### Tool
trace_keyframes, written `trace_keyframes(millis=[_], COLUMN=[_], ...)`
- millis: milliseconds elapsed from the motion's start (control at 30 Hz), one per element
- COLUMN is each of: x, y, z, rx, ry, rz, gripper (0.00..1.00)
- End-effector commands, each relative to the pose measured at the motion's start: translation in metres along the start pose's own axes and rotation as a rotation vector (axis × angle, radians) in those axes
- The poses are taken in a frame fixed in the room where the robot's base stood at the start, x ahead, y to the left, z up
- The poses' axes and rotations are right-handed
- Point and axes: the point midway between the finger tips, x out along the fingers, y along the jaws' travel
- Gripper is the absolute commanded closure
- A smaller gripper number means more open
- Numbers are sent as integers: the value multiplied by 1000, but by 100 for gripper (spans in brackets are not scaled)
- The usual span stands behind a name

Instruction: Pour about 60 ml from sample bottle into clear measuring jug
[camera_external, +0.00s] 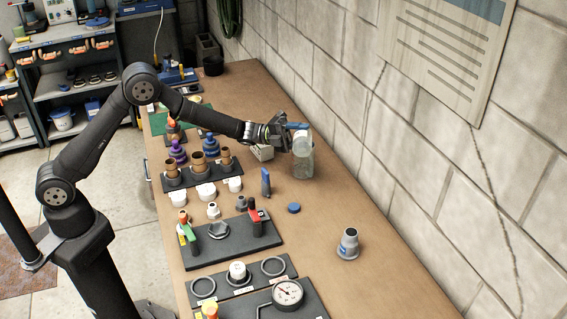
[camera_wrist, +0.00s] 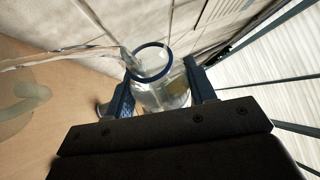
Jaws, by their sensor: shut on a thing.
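The clear measuring jug (camera_external: 302,164) stands on the bench near the wall in the external view. My gripper (camera_external: 297,131) is above its mouth, shut on the sample bottle (camera_external: 301,140), which is over the jug and partly hides its top. In the wrist view the clear bottle (camera_wrist: 162,94), with a blue ring at its mouth, sits between the two blue fingers of my gripper (camera_wrist: 159,74). A clear, glassy streak runs left from the bottle mouth; I cannot tell whether it is liquid or the jug's edge. The liquid level in the jug is unclear.
A blue cap (camera_external: 293,208) lies on the bench. A grey fitting (camera_external: 348,244) stands front right. A blue-handled item (camera_external: 266,182), a dark valve board (camera_external: 232,243) and a gauge (camera_external: 287,293) are nearer. The block wall runs close along the right side.

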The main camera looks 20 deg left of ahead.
Motion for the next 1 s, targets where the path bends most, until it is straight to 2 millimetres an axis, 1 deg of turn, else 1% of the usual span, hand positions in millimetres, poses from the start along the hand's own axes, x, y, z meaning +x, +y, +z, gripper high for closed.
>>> trace_keyframes(millis=[700,767,867,900,1000], x=[1,0,-1,0,0], y=[-2,1,11,13,16], z=[0,-2,-5,-10,-12], rx=[-29,29,208,248,277], ry=[-8,10,65,78,84], rz=[-12,11,82,98,110], gripper=[76,76,76,76,76])
